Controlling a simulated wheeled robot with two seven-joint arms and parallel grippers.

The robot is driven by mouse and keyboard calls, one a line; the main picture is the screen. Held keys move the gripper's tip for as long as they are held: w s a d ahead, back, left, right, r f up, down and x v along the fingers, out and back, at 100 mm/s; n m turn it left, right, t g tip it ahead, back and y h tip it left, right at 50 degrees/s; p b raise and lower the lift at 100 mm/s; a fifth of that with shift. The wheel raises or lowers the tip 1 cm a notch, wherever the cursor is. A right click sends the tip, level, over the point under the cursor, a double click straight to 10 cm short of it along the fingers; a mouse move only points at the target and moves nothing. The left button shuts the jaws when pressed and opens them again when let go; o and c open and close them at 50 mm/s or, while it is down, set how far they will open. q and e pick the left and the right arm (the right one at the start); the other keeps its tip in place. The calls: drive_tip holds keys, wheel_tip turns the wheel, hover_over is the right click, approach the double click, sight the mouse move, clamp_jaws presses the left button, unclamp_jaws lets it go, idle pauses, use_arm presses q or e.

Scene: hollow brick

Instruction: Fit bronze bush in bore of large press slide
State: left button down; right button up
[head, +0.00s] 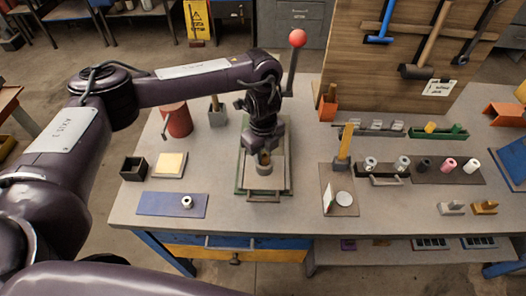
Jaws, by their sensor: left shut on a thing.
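My left gripper (264,152) points down over the press at the middle of the table. It is shut on a small brownish piece, which looks like the bronze bush (265,159). Directly below is a grey round part (264,169) on the grey plate of the green-framed press (241,178); it looks like the large press slide. The gripper hides most of the bush and the bore, so I cannot tell whether the bush is above the bore or partly in it. My right gripper is not in view.
The press lever with a red ball (297,38) rises behind my left wrist. A blue mat (160,204) with a pale ring (187,202) lies front left. A dark tray (434,168) with several cylinders is at right. A tool board (350,60) stands behind.

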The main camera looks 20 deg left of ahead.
use_arm(q)
drive_tip(key=shift+f+b, duration=0.45)
drive_tip(key=shift+f, duration=0.2)
idle(0.3)
drive_tip(key=shift+s+f, duration=0.15)
drive_tip(key=shift+s, duration=0.15)
idle(0.3)
